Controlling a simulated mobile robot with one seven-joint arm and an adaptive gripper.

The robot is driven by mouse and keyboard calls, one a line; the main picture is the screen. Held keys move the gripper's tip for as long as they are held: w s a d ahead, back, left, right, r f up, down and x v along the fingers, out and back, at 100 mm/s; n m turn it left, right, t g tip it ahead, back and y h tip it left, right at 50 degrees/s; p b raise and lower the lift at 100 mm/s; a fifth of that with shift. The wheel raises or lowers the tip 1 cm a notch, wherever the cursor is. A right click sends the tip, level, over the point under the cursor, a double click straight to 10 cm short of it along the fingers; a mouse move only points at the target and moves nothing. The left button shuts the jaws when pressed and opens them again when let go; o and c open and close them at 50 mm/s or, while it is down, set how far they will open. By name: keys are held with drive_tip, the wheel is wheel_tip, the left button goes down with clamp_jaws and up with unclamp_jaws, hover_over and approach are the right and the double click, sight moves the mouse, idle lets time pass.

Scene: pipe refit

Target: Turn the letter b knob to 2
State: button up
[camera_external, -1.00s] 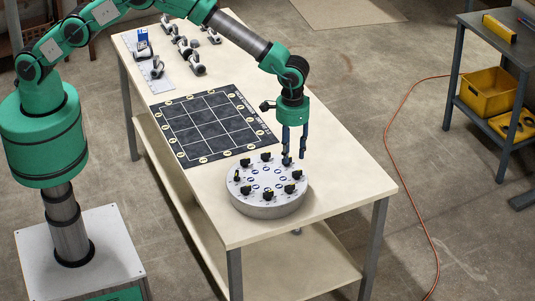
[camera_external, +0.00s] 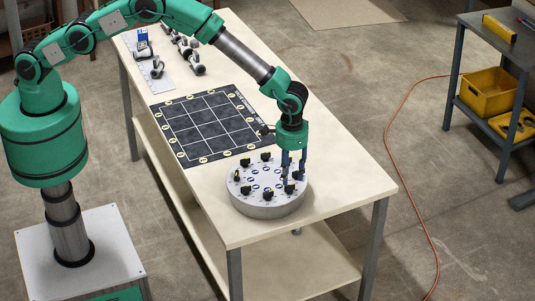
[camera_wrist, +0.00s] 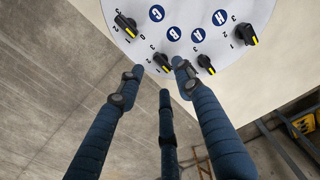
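The round grey knob panel (camera_external: 268,207) sits on the near end of the table. It carries several black knobs with yellow marks around blue letter discs. In the wrist view the B disc (camera_wrist: 173,33) shows, with the letter b knob (camera_wrist: 162,62) just below it near the rim. The knob's yellow end points down and to the right; which number it is set to I cannot tell. My gripper (camera_external: 294,180) is open and low over the panel's right side. In the wrist view its fingertips lie left and right of the b knob, a third finger below. Contact is not clear.
The neighbouring C knob (camera_wrist: 126,26) and A knob (camera_wrist: 206,65) are close on either side of my fingers. A dark grid mat (camera_external: 212,125) lies behind the panel. Pipe parts (camera_external: 187,55) lie at the table's far end. An orange cable (camera_external: 395,165) runs on the floor.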

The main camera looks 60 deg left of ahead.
sight(290, 186)
drive_tip(key=shift+f, duration=2.45)
drive_tip(key=shift+c, duration=0.3)
clamp_jaws()
